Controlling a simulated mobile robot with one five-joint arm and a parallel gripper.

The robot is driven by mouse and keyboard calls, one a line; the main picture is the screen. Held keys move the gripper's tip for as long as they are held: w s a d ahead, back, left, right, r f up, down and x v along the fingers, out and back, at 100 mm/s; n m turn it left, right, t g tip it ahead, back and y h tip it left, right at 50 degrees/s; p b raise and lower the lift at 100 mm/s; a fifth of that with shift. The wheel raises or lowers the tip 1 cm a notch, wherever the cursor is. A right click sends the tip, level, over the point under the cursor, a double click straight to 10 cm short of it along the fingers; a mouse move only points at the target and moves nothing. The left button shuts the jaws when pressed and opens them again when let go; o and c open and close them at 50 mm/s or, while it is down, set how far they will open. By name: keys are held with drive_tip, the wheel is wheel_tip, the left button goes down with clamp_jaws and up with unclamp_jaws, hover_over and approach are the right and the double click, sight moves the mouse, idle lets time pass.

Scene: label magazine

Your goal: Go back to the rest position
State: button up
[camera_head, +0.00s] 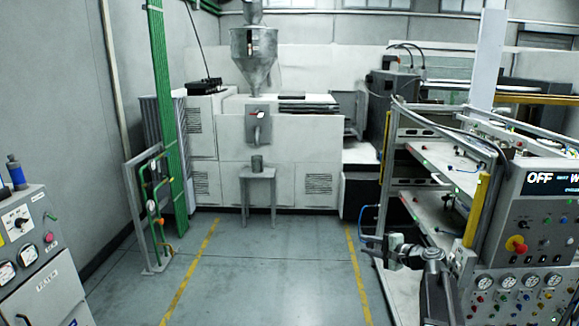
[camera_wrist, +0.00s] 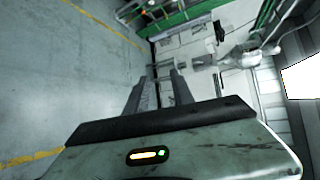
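My arm shows at the lower right in the head view, with my gripper (camera_head: 372,240) at its end in front of the right-hand machine rack. In the wrist view the two fingers of my gripper (camera_wrist: 160,80) stand apart with a gap between them, and nothing shows held. The wrist view is tilted, with the floor on its left and the moulding machine (camera_wrist: 205,65) beyond the fingers. No label or label magazine can be made out clearly.
A control panel (camera_head: 538,215) with a red knob stands at the right beside the rack (camera_head: 425,160). A grey cabinet (camera_head: 35,265) with gauges stands at the left. A small table (camera_head: 258,174) bearing a cup stands before the moulding machine (camera_head: 300,140). The floor (camera_head: 275,270) between yellow lines is clear.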

drive_tip(key=s+a+f+n+g+h, duration=0.1)
drive_tip(key=s+a+f+n+g, duration=0.2)
drive_tip(key=s+a+f, duration=0.3)
drive_tip(key=s+a+f+n+g+b, duration=0.1)
drive_tip(key=s+a+f+n+g, duration=0.2)
drive_tip(key=a, duration=0.6)
drive_tip(key=s+a+f+n+g+h, duration=0.1)
drive_tip(key=s+a+f+n+g, duration=0.15)
drive_tip(key=s+a+f, duration=0.35)
drive_tip(key=s+d+f+n+g+h, duration=0.3)
drive_tip(key=s+d+h, duration=0.3)
drive_tip(key=s+d, duration=0.3)
drive_tip(key=s+n, duration=0.1)
drive_tip(key=s, duration=0.2)
drive_tip(key=shift+a+g, duration=0.2)
drive_tip(key=shift+g, duration=0.05)
